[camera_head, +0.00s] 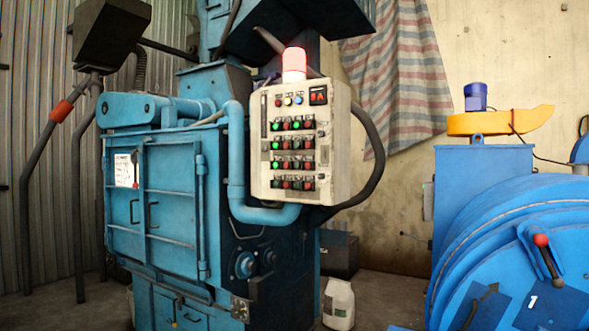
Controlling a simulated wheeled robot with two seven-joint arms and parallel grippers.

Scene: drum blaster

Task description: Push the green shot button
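A light-coloured control panel (328,151) is mounted on the blue blasting machine, right of the picture's middle. Its face carries rows of small green and red buttons (293,162), with several green ones among them. Any labels are too small to read, so I cannot tell which green button is the shot button. A red lamp (294,64) stands on top of the panel. Neither of my grippers shows in the head view.
The blue machine (170,195) with closed doors fills the left and middle. A large blue drum (520,245) with a red-knobbed lever (541,241) stands at the right. A white canister (338,304) is on the floor below the panel. Bare floor (385,300) lies between machine and drum.

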